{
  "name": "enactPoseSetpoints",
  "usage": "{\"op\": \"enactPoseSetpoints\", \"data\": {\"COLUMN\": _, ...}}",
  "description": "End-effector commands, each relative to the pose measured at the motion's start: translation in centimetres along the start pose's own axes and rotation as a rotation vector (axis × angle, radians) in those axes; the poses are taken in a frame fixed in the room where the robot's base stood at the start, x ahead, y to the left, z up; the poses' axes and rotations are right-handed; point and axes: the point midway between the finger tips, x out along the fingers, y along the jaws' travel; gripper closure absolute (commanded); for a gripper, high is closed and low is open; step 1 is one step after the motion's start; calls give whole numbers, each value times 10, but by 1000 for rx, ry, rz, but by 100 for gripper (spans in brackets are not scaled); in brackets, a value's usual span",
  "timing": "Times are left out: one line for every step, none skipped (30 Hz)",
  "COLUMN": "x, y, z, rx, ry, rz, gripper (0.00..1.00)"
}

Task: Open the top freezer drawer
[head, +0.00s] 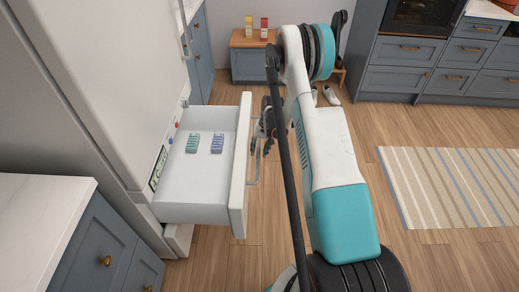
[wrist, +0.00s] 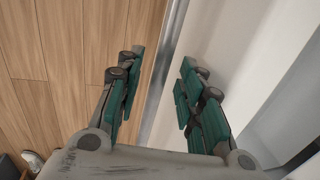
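The top freezer drawer (head: 190,212) is pulled well out of the white fridge-freezer (head: 95,70). A green and a blue ice tray (head: 217,143) lie on its floor. Its front panel (head: 240,165) carries a thin bar handle (head: 254,165). My gripper (head: 264,134) is at the handle's far part, partly hidden behind my arm. In the wrist view, my gripper (wrist: 162,65) has its fingers apart, and a grey metal bar (wrist: 165,75) runs between them beside the white drawer front (wrist: 225,40). I see gaps at both sides of the bar.
A lower white drawer (head: 179,240) shows under the open one. A white-topped counter (head: 35,215) stands at the near left. A small wooden-topped cabinet (head: 250,40) and white shoes (head: 330,96) are at the back. A striped rug (head: 450,185) lies right; the wooden floor between is clear.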

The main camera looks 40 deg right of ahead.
Motion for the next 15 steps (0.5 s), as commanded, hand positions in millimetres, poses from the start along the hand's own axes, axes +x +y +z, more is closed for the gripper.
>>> {"op": "enactPoseSetpoints", "data": {"x": 0, "y": 0, "z": 0, "rx": 0, "ry": 0, "rz": 0, "gripper": 65}}
{"op": "enactPoseSetpoints", "data": {"x": 0, "y": 0, "z": 0, "rx": 0, "ry": 0, "rz": 0, "gripper": 65}}
{"op": "enactPoseSetpoints", "data": {"x": -1, "y": 0, "z": 0, "rx": 0, "ry": 0, "rz": 0, "gripper": 65}}
{"op": "enactPoseSetpoints", "data": {"x": -3, "y": 0, "z": 0, "rx": 0, "ry": 0, "rz": 0, "gripper": 65}}
{"op": "enactPoseSetpoints", "data": {"x": -5, "y": 0, "z": 0, "rx": 0, "ry": 0, "rz": 0, "gripper": 65}}
{"op": "enactPoseSetpoints", "data": {"x": -8, "y": 0, "z": 0, "rx": 0, "ry": 0, "rz": 0, "gripper": 65}}
{"op": "enactPoseSetpoints", "data": {"x": -12, "y": 0, "z": 0, "rx": 0, "ry": 0, "rz": 0, "gripper": 65}}
{"op": "enactPoseSetpoints", "data": {"x": -16, "y": 0, "z": 0, "rx": 0, "ry": 0, "rz": 0, "gripper": 65}}
{"op": "enactPoseSetpoints", "data": {"x": -22, "y": 0, "z": 0, "rx": 0, "ry": 0, "rz": 0, "gripper": 65}}
{"op": "enactPoseSetpoints", "data": {"x": -27, "y": 0, "z": 0, "rx": 0, "ry": 0, "rz": 0, "gripper": 65}}
{"op": "enactPoseSetpoints", "data": {"x": -33, "y": 0, "z": 0, "rx": 1, "ry": 0, "rz": 0, "gripper": 65}}
{"op": "enactPoseSetpoints", "data": {"x": -40, "y": 0, "z": 0, "rx": 1, "ry": 0, "rz": 0, "gripper": 65}}
{"op": "enactPoseSetpoints", "data": {"x": -47, "y": 0, "z": 0, "rx": 0, "ry": 0, "rz": 0, "gripper": 65}}
{"op": "enactPoseSetpoints", "data": {"x": -53, "y": 0, "z": 0, "rx": 1, "ry": 0, "rz": 0, "gripper": 65}}
{"op": "enactPoseSetpoints", "data": {"x": -61, "y": 0, "z": 0, "rx": 1, "ry": 0, "rz": 0, "gripper": 65}}
